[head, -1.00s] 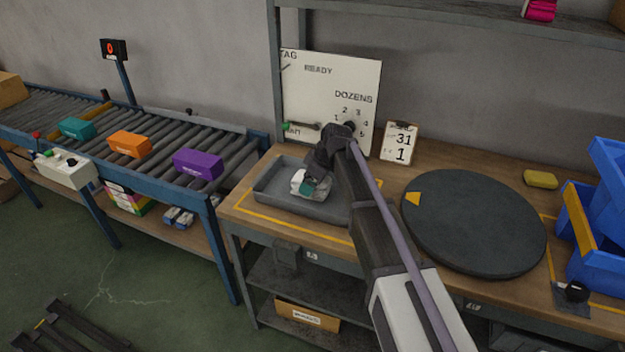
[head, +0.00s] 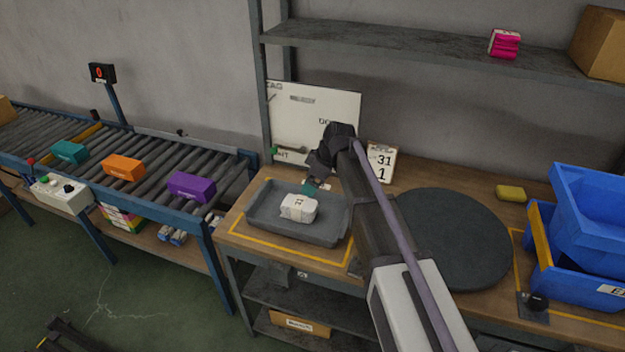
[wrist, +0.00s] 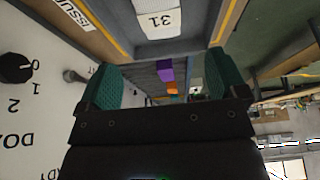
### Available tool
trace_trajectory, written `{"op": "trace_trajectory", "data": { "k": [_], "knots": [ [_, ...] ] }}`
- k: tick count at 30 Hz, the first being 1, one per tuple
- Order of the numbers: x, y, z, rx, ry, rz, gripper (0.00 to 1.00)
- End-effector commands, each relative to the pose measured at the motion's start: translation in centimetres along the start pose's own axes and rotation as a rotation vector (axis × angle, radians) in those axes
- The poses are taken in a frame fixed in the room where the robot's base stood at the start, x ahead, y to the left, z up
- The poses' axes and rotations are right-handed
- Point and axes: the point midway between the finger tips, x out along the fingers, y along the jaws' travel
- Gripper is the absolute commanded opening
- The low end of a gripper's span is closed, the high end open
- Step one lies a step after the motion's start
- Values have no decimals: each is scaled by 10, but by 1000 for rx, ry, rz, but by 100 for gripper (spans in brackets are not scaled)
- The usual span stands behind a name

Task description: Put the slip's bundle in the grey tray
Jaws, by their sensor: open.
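The white bundle (head: 298,207), with dark print on top, sits inside the grey tray (head: 262,213) on the bench. In the wrist view the bundle (wrist: 157,21) reads 31 at the top edge, with the tray (wrist: 165,50) around it. The slip (head: 381,163) on a clipboard behind the tray reads 31 and 1. My gripper (head: 311,187) is open and empty over the tray's back part, apart from the bundle. Its teal finger pads (wrist: 163,82) stand wide apart in the wrist view.
A dark round turntable (head: 452,238) and blue bins (head: 590,225) stand to the right. A white board (head: 320,115) stands behind the tray. Teal, orange and purple boxes (head: 191,187) lie on the roller conveyor (head: 225,165) at left. A shelf (head: 420,45) hangs above the bench.

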Motion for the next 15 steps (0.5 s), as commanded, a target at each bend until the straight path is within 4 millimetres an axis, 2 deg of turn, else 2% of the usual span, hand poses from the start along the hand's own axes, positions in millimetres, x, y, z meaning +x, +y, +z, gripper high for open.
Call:
{"op": "trace_trajectory", "data": {
  "k": [3,5,8,12,15],
  "knots": [
    [2,0,1,1,0,0,91],
    [-1,-7,10,33,-11,2,91],
    [-16,-44,58,236,-76,18,91],
    [-51,-127,159,746,-228,105,91],
    [-70,-173,209,1050,-307,188,91]
  ]
}}
